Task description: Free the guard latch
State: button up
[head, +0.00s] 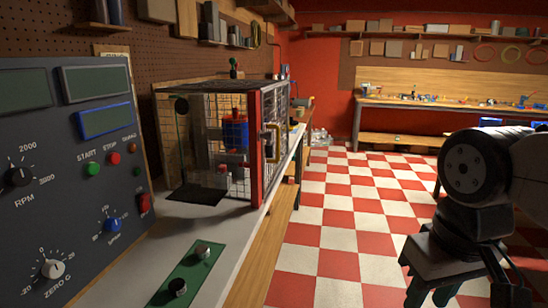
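The guard is a wire-mesh cage (212,125) with a red upright (257,150) at its front corner, standing on the bench left of centre. A yellow handle (276,143) and a small grey latch-like fitting (266,134) sit on the side facing the aisle; the latch's exact state is too small to tell. Inside the cage is a blue and red device (236,131). My gripper (464,296) hangs at the lower right, well apart from the cage. Its dark fingers are spread apart with nothing seen between them; their tips are cut off by the bottom edge.
A control panel (65,150) with knobs and START and STOP buttons stands at the left. A green plate (187,278) with two knobs lies on the near bench. The checkered floor (335,225) is clear between this bench and the far wooden workbench (455,103).

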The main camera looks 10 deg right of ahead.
aim_at(268, 136)
jog(key=z, duration=0.4)
jog(key=i, duration=1.1)
jog(key=u, duration=0.35)
